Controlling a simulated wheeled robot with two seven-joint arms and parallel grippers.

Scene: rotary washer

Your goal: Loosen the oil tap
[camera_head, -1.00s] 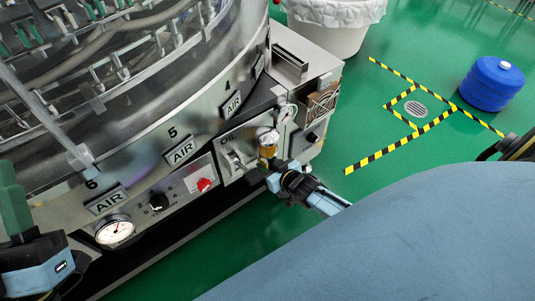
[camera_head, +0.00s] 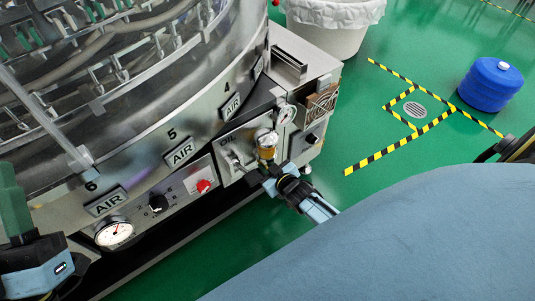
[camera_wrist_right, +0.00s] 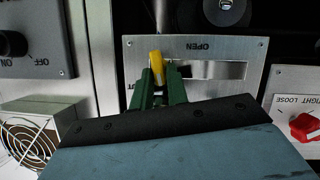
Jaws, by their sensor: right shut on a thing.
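The oil tap's yellow handle (camera_wrist_right: 156,64) shows in the right wrist view, at the left end of a slot in a metal plate (camera_wrist_right: 225,91) marked OPEN. My right gripper (camera_wrist_right: 158,78) is shut on this handle, with its green fingers on either side. In the head view my right gripper (camera_head: 264,174) is at the OIL panel (camera_head: 232,170), just below an amber glass cup (camera_head: 267,150). The handle is hidden or too small to tell there. My left gripper (camera_head: 14,205) is at the left edge, partly out of frame; its jaw opening cannot be judged.
The round washer (camera_head: 215,85) fills the upper left. A red knob (camera_head: 204,186), black knob (camera_head: 158,203) and pressure gauge (camera_head: 115,233) line its lower front. A white bin (camera_head: 335,25) and blue drum (camera_head: 491,84) stand on the green floor, which is clear near the taped drain.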

